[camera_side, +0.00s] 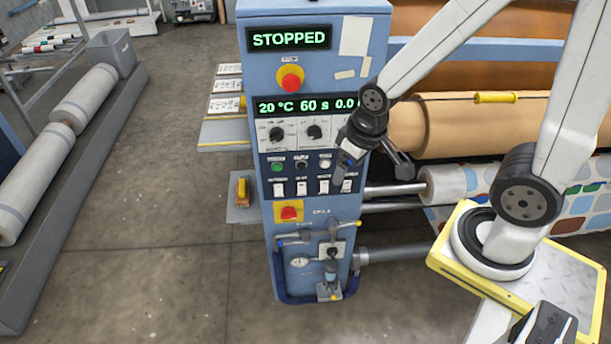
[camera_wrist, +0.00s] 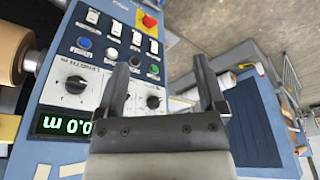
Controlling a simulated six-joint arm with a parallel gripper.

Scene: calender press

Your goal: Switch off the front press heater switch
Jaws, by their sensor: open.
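The blue press control panel (camera_side: 320,215) carries a row of white rocker switches, among them a left one (camera_side: 279,190), a second (camera_side: 302,188), a third (camera_side: 323,187) and a rightmost one (camera_side: 347,186). Their labels are too small to read, so I cannot tell which is the front press heater switch. The wrist view shows the row turned around, with one end switch (camera_wrist: 92,22) and the other (camera_wrist: 154,47). My gripper (camera_side: 374,172) is open and empty near the panel's right edge. In the wrist view, my gripper's fingers (camera_wrist: 161,63) are spread apart in front of the panel.
A display (camera_side: 290,39) reads STOPPED. Below it are a red emergency button (camera_side: 290,78), a settings display (camera_side: 308,106), two black knobs and several push buttons. A red knob (camera_side: 289,212) sits under the switches. A tan roll (camera_side: 470,125) lies right of the panel.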

